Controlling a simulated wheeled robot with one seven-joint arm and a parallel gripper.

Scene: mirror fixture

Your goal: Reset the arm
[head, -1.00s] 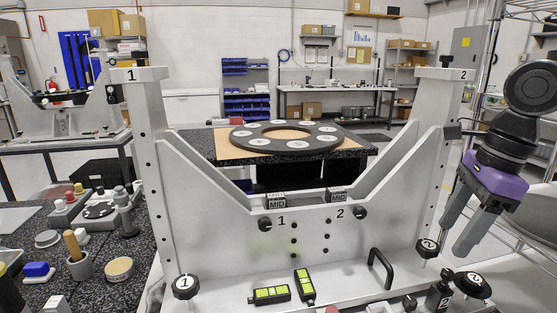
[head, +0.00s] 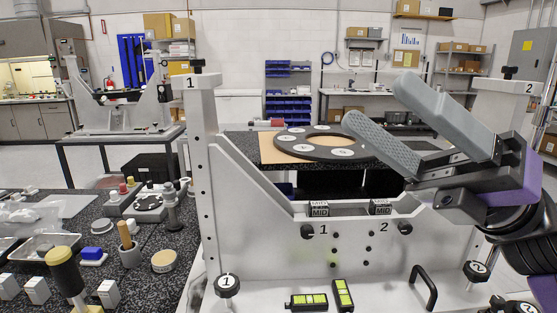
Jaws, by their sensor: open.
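My gripper (head: 378,112) is in the right half of the head view, in front of the fixture's right side. Its two grey fingers point up and to the left, spread apart with nothing between them. The purple and black wrist parts are at the right edge. The grey mirror fixture (head: 208,215) stands upright, with posts marked 1 and 2. The gripper hides much of its right sloping arm and part of the right post. Whether the gripper touches the fixture cannot be told.
A dark ring (head: 318,150) with white discs lies on the table behind the fixture. Two yellow-green levels (head: 307,301) and a black handle (head: 423,287) are on the fixture's base. A speckled bench (head: 150,290) at left holds several small tools and containers.

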